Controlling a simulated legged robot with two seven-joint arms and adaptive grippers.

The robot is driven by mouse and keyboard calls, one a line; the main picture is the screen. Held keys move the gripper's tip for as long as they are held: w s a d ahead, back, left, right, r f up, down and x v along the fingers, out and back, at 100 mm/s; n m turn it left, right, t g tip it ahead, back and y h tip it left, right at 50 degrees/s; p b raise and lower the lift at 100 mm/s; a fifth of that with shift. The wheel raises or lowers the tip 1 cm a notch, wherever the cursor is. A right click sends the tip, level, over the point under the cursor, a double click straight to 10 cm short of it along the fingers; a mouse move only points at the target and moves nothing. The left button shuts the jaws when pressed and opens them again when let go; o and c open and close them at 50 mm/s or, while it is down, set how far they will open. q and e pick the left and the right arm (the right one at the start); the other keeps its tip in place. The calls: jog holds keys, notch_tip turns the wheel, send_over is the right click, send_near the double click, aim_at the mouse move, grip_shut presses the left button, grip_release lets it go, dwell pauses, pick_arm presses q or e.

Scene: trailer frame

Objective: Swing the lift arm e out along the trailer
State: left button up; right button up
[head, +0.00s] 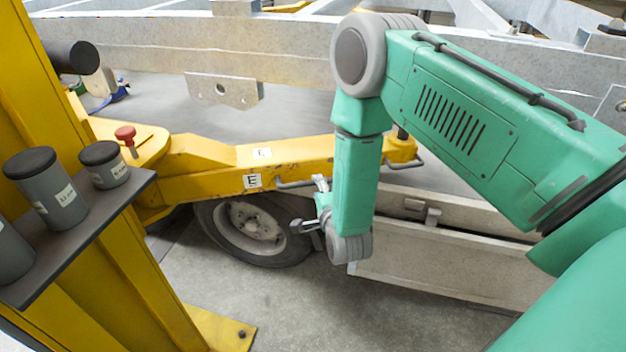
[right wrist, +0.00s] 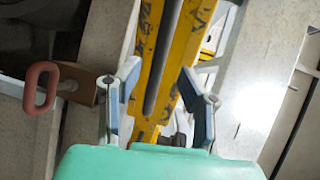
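The yellow lift arm (head: 215,178) carries an "E" label and runs from the yellow post at left towards the right, in front of the trailer beam. A grey handle bar (head: 293,184) is fixed to its near side. My right gripper (head: 312,205) is beside the lift arm near this bar, partly hidden by my own wrist. In the right wrist view, my right gripper (right wrist: 160,82) has its fingers apart. A dark grey bar (right wrist: 163,55) and the yellow arm (right wrist: 182,50) lie beyond and between them; contact cannot be told. My left gripper is out of view.
The yellow post (head: 85,200) and a dark shelf (head: 75,240) with grey containers stand at left. A wheel (head: 250,230) is under the lift arm. Trailer beams (head: 270,60) cross behind, and a pale low beam (head: 450,265) lies at right. Floor (head: 310,310) in front is clear.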

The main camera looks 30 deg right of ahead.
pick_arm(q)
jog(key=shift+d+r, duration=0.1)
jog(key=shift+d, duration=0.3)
pick_arm(e)
jog(key=s, duration=0.6)
jog(key=shift+a+r, duration=0.45)
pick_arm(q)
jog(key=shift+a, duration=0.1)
pick_arm(e)
jog(key=shift+s+a, duration=0.1)
